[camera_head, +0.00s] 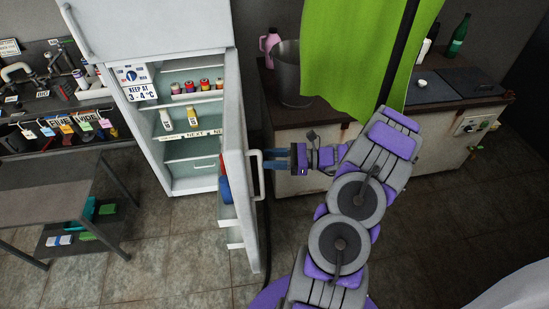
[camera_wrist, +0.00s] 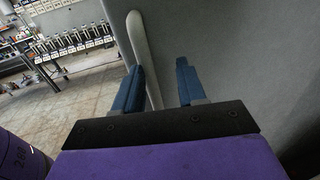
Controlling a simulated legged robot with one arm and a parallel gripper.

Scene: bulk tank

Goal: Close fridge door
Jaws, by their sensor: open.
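The fridge (camera_head: 150,30) stands at the left centre in the head view, with its lower compartment open. Its door (camera_head: 237,180) is swung wide out toward me, seen nearly edge-on, with a white handle (camera_head: 258,170) on its outer face. My gripper (camera_head: 272,160) is at the right of the door, its blue fingers open and pointing at the handle. In the wrist view, the handle (camera_wrist: 143,50) runs up beside the left finger, and the door's grey face (camera_wrist: 230,50) lies behind the open fingers (camera_wrist: 157,87). I cannot tell whether a finger touches the handle.
Inside the fridge are bottles (camera_head: 180,122) and small jars on shelves. A counter (camera_head: 300,120) with a metal bucket (camera_head: 291,75) stands right of the door. A green cloth (camera_head: 350,50) hangs above it. A low table (camera_head: 55,195) is at left. Tiled floor (camera_head: 180,250) is clear before the fridge.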

